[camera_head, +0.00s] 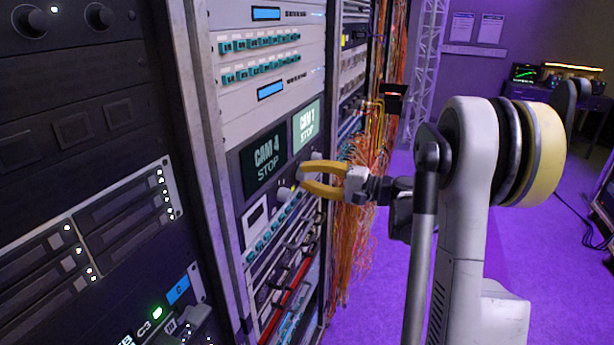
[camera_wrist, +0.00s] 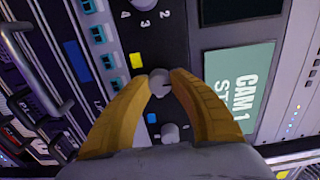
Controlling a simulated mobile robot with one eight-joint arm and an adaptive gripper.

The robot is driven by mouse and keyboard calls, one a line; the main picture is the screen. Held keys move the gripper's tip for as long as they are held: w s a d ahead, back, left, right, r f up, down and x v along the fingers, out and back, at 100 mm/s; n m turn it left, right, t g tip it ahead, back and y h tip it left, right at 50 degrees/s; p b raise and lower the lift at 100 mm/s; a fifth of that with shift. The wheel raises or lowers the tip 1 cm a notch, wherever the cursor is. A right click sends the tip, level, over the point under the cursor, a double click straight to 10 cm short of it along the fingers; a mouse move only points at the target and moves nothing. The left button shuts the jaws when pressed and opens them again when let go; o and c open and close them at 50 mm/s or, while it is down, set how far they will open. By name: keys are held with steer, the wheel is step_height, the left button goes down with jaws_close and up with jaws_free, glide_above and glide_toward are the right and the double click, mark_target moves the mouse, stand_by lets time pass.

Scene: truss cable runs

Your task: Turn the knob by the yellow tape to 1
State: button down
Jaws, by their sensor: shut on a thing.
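A small grey knob (camera_wrist: 159,82) sits between the tips of my gripper (camera_wrist: 160,78) in the wrist view. The two yellow fingers are shut on its sides. A dark mark shows on its right side, but I cannot tell which number it points to. The yellow tape (camera_wrist: 136,60) is a small square on the dark panel, just up and left of this knob. In the head view my gripper (camera_head: 300,180) reaches the panel below the screens, and its fingers hide the held knob.
Another knob (camera_wrist: 170,132) stands close below the held one, by a blue tape square (camera_wrist: 152,118). A third knob (camera_wrist: 143,4) is at the top edge, with 2, 3 and 4 printed around it. The CAM 1 screen (camera_wrist: 240,92) is to the right. Orange cables (camera_head: 350,235) hang beside the rack.

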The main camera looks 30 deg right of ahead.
steer(key=c, duration=1.1)
jaws_free()
steer(key=shift+w+d, duration=0.1)
steer(key=v, duration=1.2)
